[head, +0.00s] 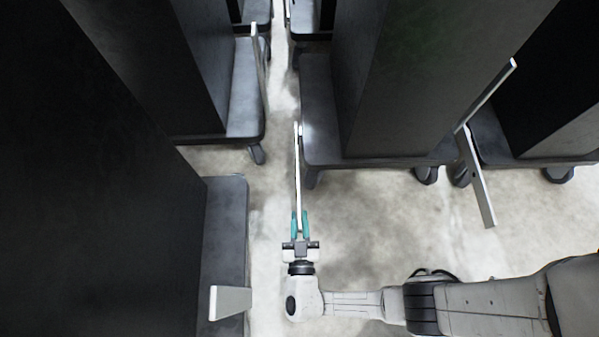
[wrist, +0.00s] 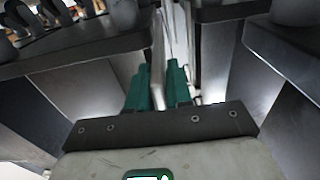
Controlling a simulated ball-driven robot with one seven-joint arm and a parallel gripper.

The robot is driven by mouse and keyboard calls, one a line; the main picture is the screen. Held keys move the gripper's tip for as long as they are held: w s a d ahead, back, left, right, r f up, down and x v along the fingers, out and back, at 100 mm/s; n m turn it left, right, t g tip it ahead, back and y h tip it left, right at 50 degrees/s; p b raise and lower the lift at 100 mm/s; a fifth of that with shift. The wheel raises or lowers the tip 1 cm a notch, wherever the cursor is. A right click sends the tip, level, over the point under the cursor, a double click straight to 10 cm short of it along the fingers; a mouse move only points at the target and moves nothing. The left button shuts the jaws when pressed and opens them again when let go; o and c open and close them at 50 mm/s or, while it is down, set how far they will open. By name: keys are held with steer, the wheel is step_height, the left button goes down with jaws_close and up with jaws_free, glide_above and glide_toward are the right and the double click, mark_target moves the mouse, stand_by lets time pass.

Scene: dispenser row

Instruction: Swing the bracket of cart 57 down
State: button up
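A long thin pale bracket (head: 297,165) projects from the front left corner of the middle cart (head: 320,110) toward me in the head view. My gripper (head: 299,222) is at its near end, with one teal finger on each side. The fingers are close together and look shut on the bracket. In the wrist view the bracket (wrist: 158,45) runs away between the teal fingers of my gripper (wrist: 158,80). No cart number can be read, so I cannot confirm which is cart 57.
A dark cart (head: 227,230) stands close at left, with a pale bracket (head: 230,302) at its near end. Another cart (head: 240,95) with a raised bracket (head: 260,65) is at upper left. A bracket (head: 475,175) hangs at right. Pale floor (head: 370,225) is clear right of my gripper.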

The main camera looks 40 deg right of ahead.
steer(key=o, duration=0.3)
steer(key=v, duration=1.1)
steer(key=shift+f, duration=0.1)
steer(key=shift+w+d, duration=0.1)
stand_by(0.4)
